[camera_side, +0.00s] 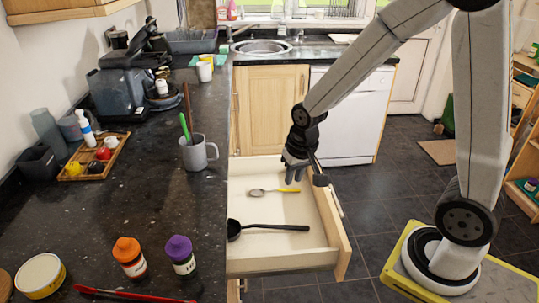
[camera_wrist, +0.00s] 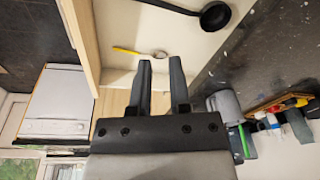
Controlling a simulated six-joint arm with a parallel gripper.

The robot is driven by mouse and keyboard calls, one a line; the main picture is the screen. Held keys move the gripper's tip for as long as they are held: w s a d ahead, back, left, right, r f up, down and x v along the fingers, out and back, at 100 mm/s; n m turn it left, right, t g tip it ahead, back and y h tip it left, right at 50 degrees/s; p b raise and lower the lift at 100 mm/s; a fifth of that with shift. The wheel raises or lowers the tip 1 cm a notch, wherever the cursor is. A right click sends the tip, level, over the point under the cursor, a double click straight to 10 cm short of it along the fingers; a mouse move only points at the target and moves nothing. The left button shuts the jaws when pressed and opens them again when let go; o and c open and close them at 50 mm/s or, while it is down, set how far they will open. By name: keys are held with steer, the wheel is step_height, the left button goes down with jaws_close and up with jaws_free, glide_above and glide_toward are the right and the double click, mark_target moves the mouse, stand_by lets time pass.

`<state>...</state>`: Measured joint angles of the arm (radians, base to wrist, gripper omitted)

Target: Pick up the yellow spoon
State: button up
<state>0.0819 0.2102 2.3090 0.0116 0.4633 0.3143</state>
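The yellow spoon (camera_side: 274,191) lies in the open wooden drawer (camera_side: 281,262); it has a yellow handle and a metal bowl, with the bowl toward the left in the side view. In the wrist view the yellow spoon (camera_wrist: 140,53) lies beyond my fingertips, its handle pointing left. My gripper (camera_side: 291,174) is above the drawer, close to the handle end of the spoon in the side view. In the wrist view my gripper (camera_wrist: 161,64) has its two fingers apart with nothing between them. I see no contact with the spoon.
A black ladle (camera_side: 265,227) lies in the drawer nearer the side camera. The dark countertop (camera_side: 150,225) borders the drawer on the left, with a grey mug (camera_side: 197,153) near its edge. The white dishwasher (camera_side: 346,125) stands behind the drawer.

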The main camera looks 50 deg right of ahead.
steer(key=w+d+f+m+g, duration=0.2)
steer(key=w+d+f+m, duration=0.5)
steer(key=w+d+m, duration=0.45)
steer(key=shift+w+d+f+m+g+y, duration=0.25)
steer(key=shift+w+d+f+m, duration=0.2)
steer(key=shift+d+f+m, duration=1.45)
steer(key=shift+w+d+f+m+g+y, duration=0.2)
steer(key=shift+w+d+f+m+y, duration=0.15)
steer(key=shift+d+f+m, duration=1.5)
steer(key=shift+w+d+f+m+g+y, duration=0.4)
steer(key=shift+d+f+m, duration=0.8)
steer(key=shift+f, duration=1.35)
steer(key=shift+a+f+m, duration=0.1)
steer(key=shift+a+m, duration=0.2)
steer(key=shift+x, duration=2.5)
steer(key=shift+d, duration=0.15)
jaws_close()
